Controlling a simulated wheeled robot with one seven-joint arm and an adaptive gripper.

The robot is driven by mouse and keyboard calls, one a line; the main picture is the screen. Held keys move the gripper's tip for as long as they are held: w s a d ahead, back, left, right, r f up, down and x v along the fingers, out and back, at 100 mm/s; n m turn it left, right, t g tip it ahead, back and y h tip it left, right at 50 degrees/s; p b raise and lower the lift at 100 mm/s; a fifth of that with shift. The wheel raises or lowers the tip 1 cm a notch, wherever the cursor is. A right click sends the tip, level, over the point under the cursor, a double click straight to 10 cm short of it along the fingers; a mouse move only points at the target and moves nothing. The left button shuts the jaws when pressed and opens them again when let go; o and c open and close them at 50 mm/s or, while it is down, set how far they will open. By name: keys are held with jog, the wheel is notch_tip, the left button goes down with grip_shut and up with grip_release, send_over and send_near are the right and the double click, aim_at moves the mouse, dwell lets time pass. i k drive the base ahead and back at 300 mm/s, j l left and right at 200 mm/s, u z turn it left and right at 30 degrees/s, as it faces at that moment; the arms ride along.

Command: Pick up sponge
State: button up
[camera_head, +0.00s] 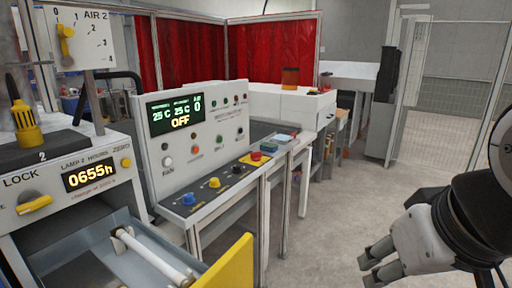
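I cannot make out a sponge for certain. A small pale blue item (284,138) lies on the line behind the button panel, too small to identify. My gripper (367,272) is at the lower right, over the floor and well apart from the machines. Its two grey fingers are spread with a gap between them, and nothing shows in the gap.
The control panel (200,135) and a machine with an open tray (90,257) stand at the left. A yellow panel (228,268) sticks out at the front. A white bench (275,101) bears an orange container (290,78). The floor (335,205) between is clear.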

aim_at(266, 146)
jog(key=i+z, duration=0.25)
jog(key=i, duration=1.2)
jog(key=i+l+u, duration=0.1)
jog(key=i+u, duration=0.35)
jog(key=i+l+u, duration=0.25)
jog(key=i+u, duration=0.2)
jog(key=i+l+u, duration=0.65)
jog(key=l+u, duration=0.25)
